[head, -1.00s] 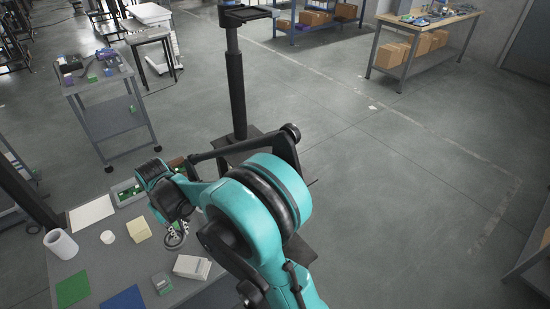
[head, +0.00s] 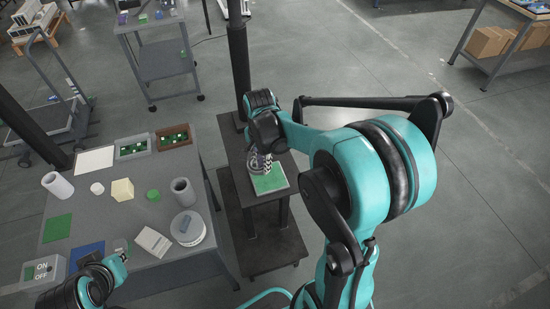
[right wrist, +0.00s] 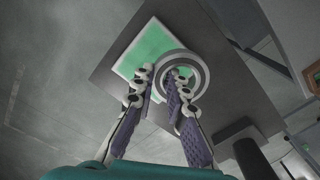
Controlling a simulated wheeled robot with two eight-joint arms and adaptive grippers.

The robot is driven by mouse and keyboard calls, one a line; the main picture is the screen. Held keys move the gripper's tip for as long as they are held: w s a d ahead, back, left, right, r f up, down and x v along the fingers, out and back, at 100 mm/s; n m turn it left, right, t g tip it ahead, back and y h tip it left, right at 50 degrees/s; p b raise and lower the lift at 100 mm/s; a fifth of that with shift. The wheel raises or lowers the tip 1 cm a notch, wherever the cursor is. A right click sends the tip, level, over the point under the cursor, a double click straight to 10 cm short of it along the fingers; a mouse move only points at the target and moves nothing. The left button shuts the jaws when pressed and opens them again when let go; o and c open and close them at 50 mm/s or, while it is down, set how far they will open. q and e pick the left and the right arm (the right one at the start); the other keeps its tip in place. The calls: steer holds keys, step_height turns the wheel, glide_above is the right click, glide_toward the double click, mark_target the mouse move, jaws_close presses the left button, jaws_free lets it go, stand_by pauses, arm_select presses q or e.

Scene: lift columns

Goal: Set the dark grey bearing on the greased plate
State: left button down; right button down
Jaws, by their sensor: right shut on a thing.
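My right gripper (head: 262,160) is over the greased plate (head: 272,184), a green square with a pale border on a dark stand right of the table. In the right wrist view my right gripper (right wrist: 161,74) is shut on the rim of the bearing (right wrist: 201,72), a grey ring, with one finger inside the hole and one outside. The bearing overlaps the right part of the plate (right wrist: 140,52) there; I cannot tell whether they touch. In the head view the bearing is mostly hidden by the fingers. My left gripper (head: 118,258) is at the table's front edge; its fingers are unclear.
The grey table (head: 130,222) holds a dark grey cylinder (head: 183,192), a white cylinder (head: 57,185), a round pale container (head: 187,232), a white box (head: 152,241) and two trays (head: 174,138). A black column (head: 238,65) rises behind the plate.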

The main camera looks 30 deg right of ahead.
steer(key=s+d+r+m, duration=0.1)
steer(key=s+m, duration=0.1)
steer(key=m, duration=0.2)
steer(key=b, duration=0.4)
glide_above(272, 183)
steer(key=shift+m, duration=0.3)
steer(key=shift+w+f, duration=0.1)
steer(key=shift+f, duration=2.35)
steer(key=shift+f, duration=0.1)
steer(key=shift+f, duration=0.4)
steer(key=shift+f+b, duration=0.55)
steer(key=shift+b, duration=0.1)
steer(key=c, duration=1.4)
jaws_free()
steer(key=shift+c, duration=0.2)
steer(key=shift+o, duration=0.2)
